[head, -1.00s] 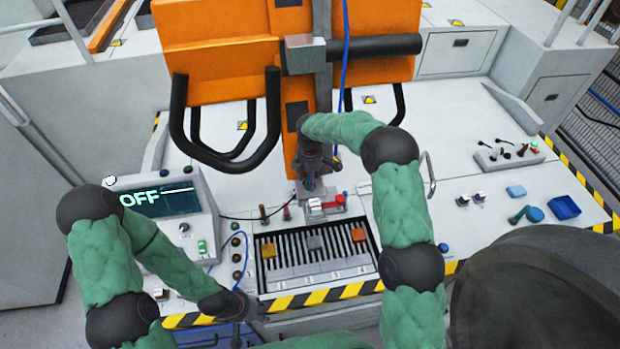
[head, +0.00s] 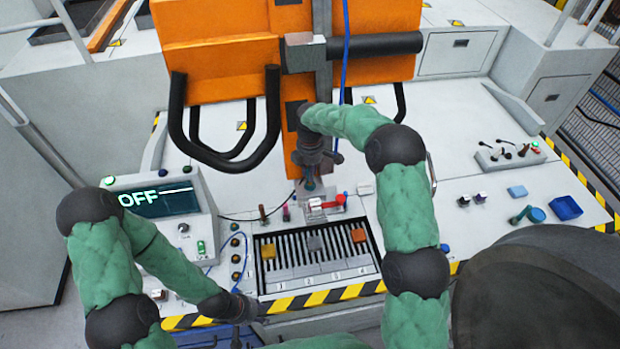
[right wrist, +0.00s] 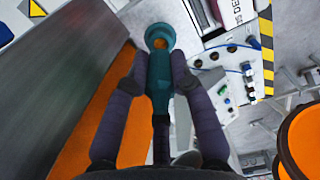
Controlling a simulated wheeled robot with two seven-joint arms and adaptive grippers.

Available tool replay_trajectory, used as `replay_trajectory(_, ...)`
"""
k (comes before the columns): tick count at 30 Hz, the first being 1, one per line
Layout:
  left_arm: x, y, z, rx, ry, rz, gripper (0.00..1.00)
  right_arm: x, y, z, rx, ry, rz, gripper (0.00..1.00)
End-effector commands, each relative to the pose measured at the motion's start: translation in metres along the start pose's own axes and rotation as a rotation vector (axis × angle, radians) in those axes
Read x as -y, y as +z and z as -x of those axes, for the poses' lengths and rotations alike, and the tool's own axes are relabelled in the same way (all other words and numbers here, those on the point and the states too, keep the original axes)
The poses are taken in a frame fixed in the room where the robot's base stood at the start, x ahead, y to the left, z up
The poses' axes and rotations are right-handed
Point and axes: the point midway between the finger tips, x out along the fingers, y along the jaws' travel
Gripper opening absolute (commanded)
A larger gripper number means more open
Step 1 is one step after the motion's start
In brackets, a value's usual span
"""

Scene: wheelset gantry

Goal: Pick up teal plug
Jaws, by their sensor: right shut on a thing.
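The teal plug (right wrist: 159,85) is a long teal piece with a ring-shaped end that shows orange inside. In the right wrist view it lies between the two purple-grey fingers of my right gripper (right wrist: 160,68), which is shut on it. In the head view my right gripper (head: 311,182) points down in front of the orange gantry column, behind the slotted tray; the plug is mostly hidden there. My left gripper (head: 238,325) is low at the front left, by the striped edge; its fingers are too small and dark to read.
A slotted tray (head: 312,280) holds orange and grey blocks. A red-and-clear fixture (head: 325,205) stands close to my right gripper. The OFF display (head: 160,203) is at left. A blue bin (head: 565,207) and a blue-teal round-headed piece (head: 535,214) lie at right.

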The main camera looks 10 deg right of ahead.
Motion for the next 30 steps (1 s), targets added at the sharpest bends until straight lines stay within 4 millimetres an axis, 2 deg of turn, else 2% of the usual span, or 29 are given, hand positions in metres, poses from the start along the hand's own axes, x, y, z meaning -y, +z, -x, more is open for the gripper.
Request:
replay_trajectory(9,0.006,-0.001,-0.017,0.000,0.000,0.000,0.40,0.039,-0.041,0.063,-0.001,0.004,0.003,0.00)
replay_trajectory(15,0.009,-0.001,-0.026,0.000,0.000,0.000,0.40,0.071,-0.072,0.081,0.000,0.002,0.004,0.00)
replay_trajectory(19,0.010,-0.001,-0.029,0.000,0.000,0.000,0.40,0.085,-0.087,0.090,0.000,0.001,0.003,0.00)
replay_trajectory(24,0.011,-0.001,-0.031,0.000,0.000,0.000,0.40,0.095,-0.097,0.097,-0.001,0.001,0.001,0.00)
replay_trajectory(30,0.011,-0.001,-0.031,0.000,0.000,0.000,0.40,0.098,-0.100,0.099,0.000,0.000,0.000,0.00)
